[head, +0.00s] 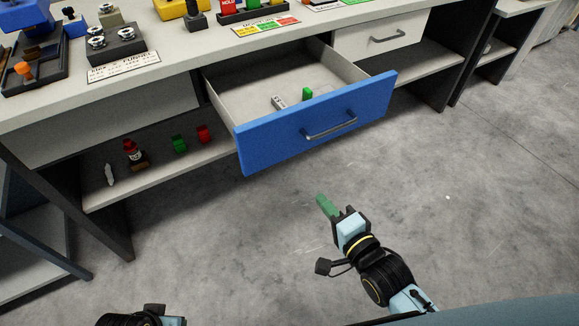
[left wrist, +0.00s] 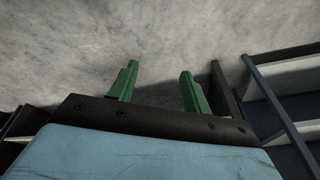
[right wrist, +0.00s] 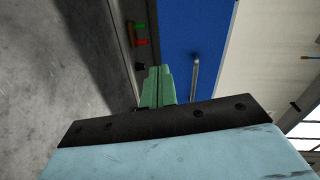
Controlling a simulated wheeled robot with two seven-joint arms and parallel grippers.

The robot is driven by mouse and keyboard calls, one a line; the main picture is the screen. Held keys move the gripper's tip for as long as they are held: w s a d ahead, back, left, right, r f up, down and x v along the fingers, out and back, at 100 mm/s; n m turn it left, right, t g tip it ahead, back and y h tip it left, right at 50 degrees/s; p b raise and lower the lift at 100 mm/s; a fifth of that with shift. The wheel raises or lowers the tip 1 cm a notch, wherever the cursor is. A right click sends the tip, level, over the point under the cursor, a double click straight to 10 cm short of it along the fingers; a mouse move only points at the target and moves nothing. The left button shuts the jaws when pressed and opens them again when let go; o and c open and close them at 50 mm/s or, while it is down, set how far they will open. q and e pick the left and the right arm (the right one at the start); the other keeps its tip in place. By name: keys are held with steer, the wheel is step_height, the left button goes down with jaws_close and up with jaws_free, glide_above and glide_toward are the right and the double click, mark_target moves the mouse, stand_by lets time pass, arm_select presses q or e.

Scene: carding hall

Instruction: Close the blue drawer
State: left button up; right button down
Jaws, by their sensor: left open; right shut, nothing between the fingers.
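The blue drawer (head: 290,129) is pulled out from the white workbench. Its blue front carries a grey bar handle (head: 331,127). A small green item (head: 307,93) and a light grey item (head: 278,102) lie inside it. My right gripper (head: 325,205) is shut and empty, below and in front of the drawer front, apart from it in the head view. In the right wrist view its green fingers (right wrist: 158,86) point toward the blue front (right wrist: 190,45), with the handle (right wrist: 195,80) to their right. My left gripper (left wrist: 157,82) is open and empty over the grey floor.
The bench top (head: 190,50) holds switches, coloured blocks and labels. A lower shelf (head: 160,172) bears small red and green items and a bottle. A white closed drawer (head: 380,36) is right of the blue one. The floor (head: 480,200) in front is clear.

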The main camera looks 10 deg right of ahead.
steer(key=m+t+b, duration=0.1)
glide_toward(282, 142)
arm_select(q)
step_height(282, 142, up, 8)
steer(key=d+t+b, duration=0.1)
steer(key=d+b, duration=0.1)
steer(key=b, duration=0.1)
arm_select(e)
steer(key=shift+y, duration=0.4)
steer(key=x, duration=0.2)
steer(key=b+x, duration=0.1)
steer(key=x, duration=0.3)
steer(key=shift+w+d+f+b, duration=0.2)
steer(key=shift+w+b, duration=0.05)
steer(key=shift+b, duration=0.05)
arm_select(q)
steer(key=w+d+r+t+h, duration=0.2)
steer(key=w+r+t, duration=0.3)
steer(key=w, duration=0.3)
steer(key=shift+w+d+t, duration=0.35)
steer(key=shift+d+t, duration=0.35)
steer(key=shift+t, duration=0.1)
arm_select(e)
steer(key=shift+w+a, duration=0.1)
steer(key=shift+w, duration=0.15)
